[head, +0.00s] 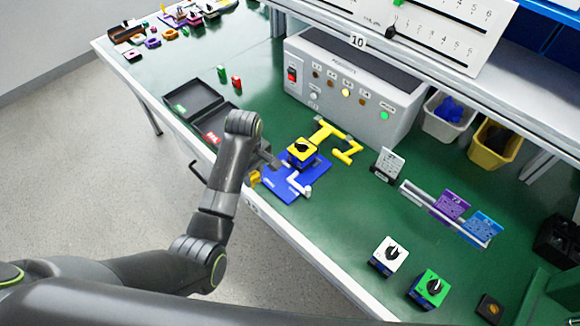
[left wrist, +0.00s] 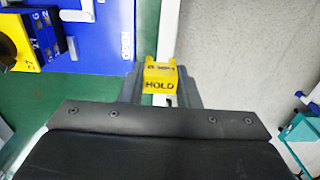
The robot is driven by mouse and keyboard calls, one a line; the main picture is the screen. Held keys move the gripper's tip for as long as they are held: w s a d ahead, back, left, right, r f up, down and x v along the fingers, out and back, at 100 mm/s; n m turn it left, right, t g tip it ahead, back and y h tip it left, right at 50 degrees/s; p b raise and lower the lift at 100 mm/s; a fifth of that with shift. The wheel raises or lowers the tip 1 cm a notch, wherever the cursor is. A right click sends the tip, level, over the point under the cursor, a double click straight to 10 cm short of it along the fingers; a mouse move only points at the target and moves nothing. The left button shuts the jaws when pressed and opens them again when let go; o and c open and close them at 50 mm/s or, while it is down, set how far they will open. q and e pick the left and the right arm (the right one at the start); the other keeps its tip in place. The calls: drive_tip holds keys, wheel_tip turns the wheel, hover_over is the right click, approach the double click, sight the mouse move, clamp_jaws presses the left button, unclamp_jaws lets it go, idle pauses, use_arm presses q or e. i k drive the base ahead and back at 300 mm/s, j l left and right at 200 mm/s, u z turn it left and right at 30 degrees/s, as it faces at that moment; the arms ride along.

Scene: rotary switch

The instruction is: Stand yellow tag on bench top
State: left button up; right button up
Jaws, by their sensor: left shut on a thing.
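The yellow tag (left wrist: 159,82), marked HOLD, sits between the jaws of my left gripper (left wrist: 160,88) in the left wrist view. The gripper is shut on it. The bench's white front edge runs behind the tag there. In the head view the tag (head: 254,179) shows small and partly hidden beside the gripper (head: 262,170), at the front edge of the green bench top (head: 330,235). The gap between tag and bench cannot be told. My right gripper is not in view.
A blue plate with a yellow rotary switch (head: 301,152) lies just right of my left gripper. Behind it stand a yellow bracket (head: 345,153) and a grey control box (head: 350,90). A black case (head: 192,98) lies left. White (head: 389,255) and green (head: 431,288) switches stand front right.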

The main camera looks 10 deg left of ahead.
sight(253, 97)
drive_tip(key=i+j+z, duration=0.4)
drive_tip(key=j, duration=0.25)
drive_tip(key=i+j+z, duration=0.2)
drive_tip(key=j, duration=0.15)
drive_tip(key=j+z, duration=0.2)
drive_tip(key=j, duration=0.15)
drive_tip(key=i+j+z, duration=0.2)
drive_tip(key=j, duration=0.25)
